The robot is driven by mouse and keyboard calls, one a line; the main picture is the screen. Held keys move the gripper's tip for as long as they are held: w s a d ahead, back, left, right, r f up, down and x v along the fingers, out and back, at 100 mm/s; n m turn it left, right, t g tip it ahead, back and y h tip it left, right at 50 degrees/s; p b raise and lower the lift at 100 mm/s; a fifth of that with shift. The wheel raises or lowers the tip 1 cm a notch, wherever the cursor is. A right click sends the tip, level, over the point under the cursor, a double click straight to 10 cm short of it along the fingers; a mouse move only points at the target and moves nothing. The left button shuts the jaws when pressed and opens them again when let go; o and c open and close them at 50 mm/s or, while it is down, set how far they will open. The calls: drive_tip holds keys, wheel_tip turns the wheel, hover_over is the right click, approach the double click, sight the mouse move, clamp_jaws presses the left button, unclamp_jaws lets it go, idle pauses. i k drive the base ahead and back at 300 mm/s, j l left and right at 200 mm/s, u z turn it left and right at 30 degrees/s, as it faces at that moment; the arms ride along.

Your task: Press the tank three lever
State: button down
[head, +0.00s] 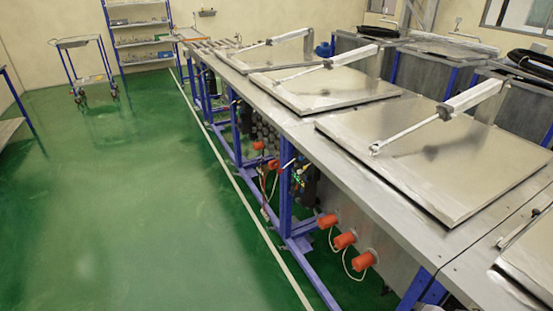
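A row of tanks with flat metal lids runs along the bench. The nearest whole lid (440,150) lies flat, with a pneumatic arm (440,115) across it. A middle lid (325,90) and a far lid (270,54) also lie flat with similar arms. A fourth lid (530,258) is cut off at the lower right. Small red parts (273,167) show under the bench front, among pipes; I cannot tell whether one is a lever. No number marks tank three that I can read. My gripper is not in view.
Orange round caps (344,241) with white cables stick out from the bench's lower front. Blue legs (286,190) stand along it. The green floor (150,200) left of the white line is clear. A trolley (78,45) and shelves (137,30) stand at the back.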

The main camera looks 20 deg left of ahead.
sight(279, 171)
drive_tip(key=i+j, duration=0.2)
drive_tip(key=j, duration=0.15)
drive_tip(key=i+j, duration=0.2)
drive_tip(key=j, duration=0.15)
drive_tip(key=i+j+z, duration=0.1)
drive_tip(key=j, duration=0.25)
drive_tip(key=i+j, duration=0.25)
drive_tip(key=j, duration=0.15)
drive_tip(key=i+j, duration=0.15)
drive_tip(key=j, duration=0.2)
drive_tip(key=i+j+z, duration=0.1)
drive_tip(key=j, duration=0.3)
drive_tip(key=i+j, duration=0.25)
drive_tip(key=j, duration=0.15)
drive_tip(key=i+j, duration=0.15)
drive_tip(key=j, duration=0.2)
